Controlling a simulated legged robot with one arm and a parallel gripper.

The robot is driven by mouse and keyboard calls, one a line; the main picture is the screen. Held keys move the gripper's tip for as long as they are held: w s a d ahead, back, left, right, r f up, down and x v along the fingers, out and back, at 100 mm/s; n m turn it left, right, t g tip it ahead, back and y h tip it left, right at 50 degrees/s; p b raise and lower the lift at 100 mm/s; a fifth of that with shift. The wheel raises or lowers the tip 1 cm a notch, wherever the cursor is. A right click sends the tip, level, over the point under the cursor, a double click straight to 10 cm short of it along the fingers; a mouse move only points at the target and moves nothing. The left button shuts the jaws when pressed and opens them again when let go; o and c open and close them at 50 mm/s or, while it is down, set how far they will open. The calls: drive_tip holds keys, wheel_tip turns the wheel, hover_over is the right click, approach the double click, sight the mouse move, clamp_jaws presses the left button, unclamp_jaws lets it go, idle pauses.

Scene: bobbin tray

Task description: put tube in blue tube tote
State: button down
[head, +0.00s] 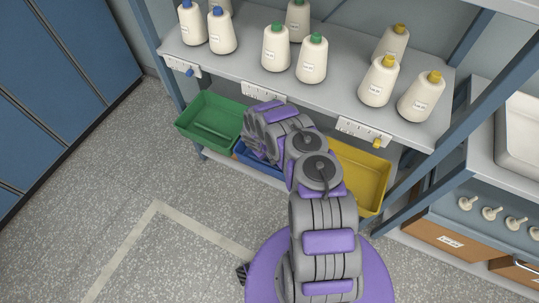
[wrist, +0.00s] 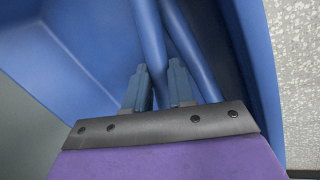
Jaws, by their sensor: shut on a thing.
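In the wrist view my gripper (wrist: 161,76) is inside the blue tube tote (wrist: 62,62), with the tote's walls around it. It is shut on a blue tube (wrist: 149,38) that runs up between the fingers. A second blue tube (wrist: 188,42) lies close beside it, passing behind the right finger. The lower ends of both tubes are hidden by the gripper. In the head view the blue tote (head: 262,170) shows only in part under my arm, and my gripper's fingertips cannot be made out.
A green tote (head: 190,139) with a tube inside stands left of the blue one, and a yellow tote (head: 371,203) stands right. Above them a shelf (head: 245,72) holds several thread cones. Blue shelf posts flank the totes. The floor in front is clear.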

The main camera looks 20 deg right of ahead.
drive_tip(key=shift+a+r, duration=0.2)
drive_tip(key=shift+a, duration=0.4)
drive_tip(key=shift+a+f, duration=0.15)
drive_tip(key=shift+f, duration=0.1)
drive_tip(key=shift+d+f+b, duration=0.45)
drive_tip(key=shift+d, duration=0.15)
drive_tip(key=c, duration=1.1)
unclamp_jaws()
drive_tip(key=shift+o, duration=0.7)
drive_tip(key=shift+a+r, duration=0.15)
drive_tip(key=shift+a, duration=0.25)
drive_tip(key=shift+d+r+p, duration=0.2)
drive_tip(key=shift+r+p, duration=0.3)
drive_tip(key=shift+r, duration=0.05)
drive_tip(key=p+v, duration=0.2)
drive_tip(key=v, duration=1)
drive_tip(key=shift+p, duration=0.4)
